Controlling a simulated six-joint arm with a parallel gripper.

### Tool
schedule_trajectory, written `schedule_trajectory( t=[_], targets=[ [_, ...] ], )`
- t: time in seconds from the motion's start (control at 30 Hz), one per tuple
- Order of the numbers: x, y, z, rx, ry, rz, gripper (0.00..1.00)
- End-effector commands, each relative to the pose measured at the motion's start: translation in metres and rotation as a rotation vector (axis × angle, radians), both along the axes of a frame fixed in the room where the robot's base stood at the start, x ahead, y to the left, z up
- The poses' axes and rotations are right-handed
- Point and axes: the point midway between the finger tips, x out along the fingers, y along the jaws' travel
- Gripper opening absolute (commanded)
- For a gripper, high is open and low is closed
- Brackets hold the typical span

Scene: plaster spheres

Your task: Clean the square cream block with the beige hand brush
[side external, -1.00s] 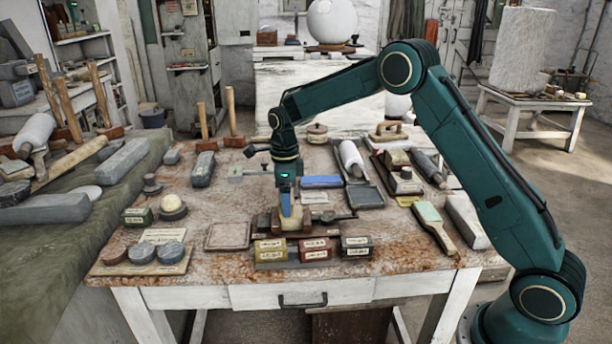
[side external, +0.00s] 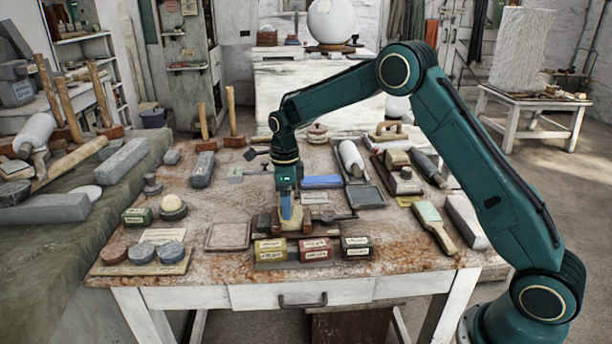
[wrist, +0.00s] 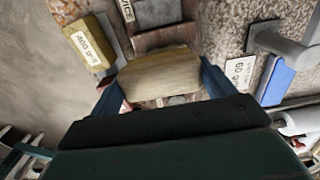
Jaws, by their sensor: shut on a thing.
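My gripper (side external: 288,212) is low over the brown wooden vice (side external: 325,228) near the front middle of the table. In the wrist view, its blue fingers stand on both sides of a beige, wood-like body (wrist: 160,72), which looks like the hand brush. The gripper is shut on it. The brush's underside is hidden, and I cannot tell whether it touches anything below. The square cream block is not clearly seen; it may be hidden under the brush in the vice. A flat square pale piece (side external: 229,236) lies on the table left of the vice.
A row of small labelled boxes (side external: 314,249) stands just in front of the vice. A blue block (side external: 321,182) lies behind it. A wooden-handled brush with pale green (side external: 434,226) lies at the right. Round pads (side external: 143,252) sit on a board at front left.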

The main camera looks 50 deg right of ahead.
Motion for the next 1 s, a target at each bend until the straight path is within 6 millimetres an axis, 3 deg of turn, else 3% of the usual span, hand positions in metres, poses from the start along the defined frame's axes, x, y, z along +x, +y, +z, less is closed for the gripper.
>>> schedule_trajectory(
  t=[1.0],
  targets=[
    [0.008, -0.008, -0.0047, 0.0, 0.0, 0.0, 0.63]
  ],
)
